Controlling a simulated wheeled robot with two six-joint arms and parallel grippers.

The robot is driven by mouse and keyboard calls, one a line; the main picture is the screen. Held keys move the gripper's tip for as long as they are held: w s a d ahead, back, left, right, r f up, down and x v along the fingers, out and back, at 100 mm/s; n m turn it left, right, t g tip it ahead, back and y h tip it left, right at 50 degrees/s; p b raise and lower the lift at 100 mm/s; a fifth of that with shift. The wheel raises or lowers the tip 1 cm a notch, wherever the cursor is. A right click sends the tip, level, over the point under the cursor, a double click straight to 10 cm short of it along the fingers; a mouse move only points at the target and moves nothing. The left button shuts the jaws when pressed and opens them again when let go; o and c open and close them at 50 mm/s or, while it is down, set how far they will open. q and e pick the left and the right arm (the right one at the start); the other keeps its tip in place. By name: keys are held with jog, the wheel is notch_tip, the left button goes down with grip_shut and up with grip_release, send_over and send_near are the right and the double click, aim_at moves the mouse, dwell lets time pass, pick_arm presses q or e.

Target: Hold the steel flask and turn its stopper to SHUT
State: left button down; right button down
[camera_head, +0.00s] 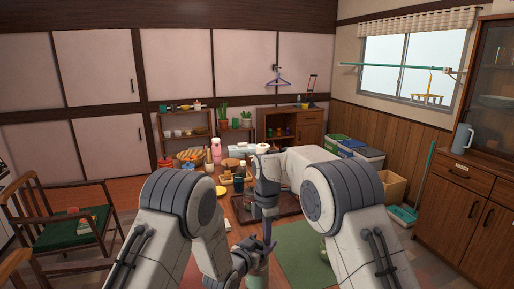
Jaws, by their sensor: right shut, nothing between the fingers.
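A small grey-green upright cylinder (258,273) shows low in the middle of the head view, and I cannot tell for sure that it is the steel flask. My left gripper (250,252) is right at its upper part, and whether the fingers are closed around it is unclear. My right gripper (267,232) comes in from the right, points down just above the cylinder, and is shut and empty. The stopper and any SHUT mark are hidden or too small to make out.
A dark tray (285,206) lies on the low table behind my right gripper. Bread (190,155), a pink bottle (216,150) and other crowded items stand farther back. A green mat (305,262) lies right of the cylinder. A chair (70,228) stands at left.

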jog(key=shift+d+r, duration=0.1)
jog(key=shift+d, duration=0.25)
notch_tip(320, 180, up, 6)
jog(key=shift+s+f, duration=0.1)
dwell(0.4)
jog(key=w+f, duration=0.3)
jog(key=f, duration=0.3)
jog(key=shift+w+a, duration=0.25)
jog(key=shift+a, duration=0.1)
dwell(0.4)
jog(key=shift+s+a, duration=0.4)
jog(key=shift+a, duration=0.05)
dwell(1.1)
jog(key=shift+s+d, duration=0.2)
jog(key=shift+s, duration=0.05)
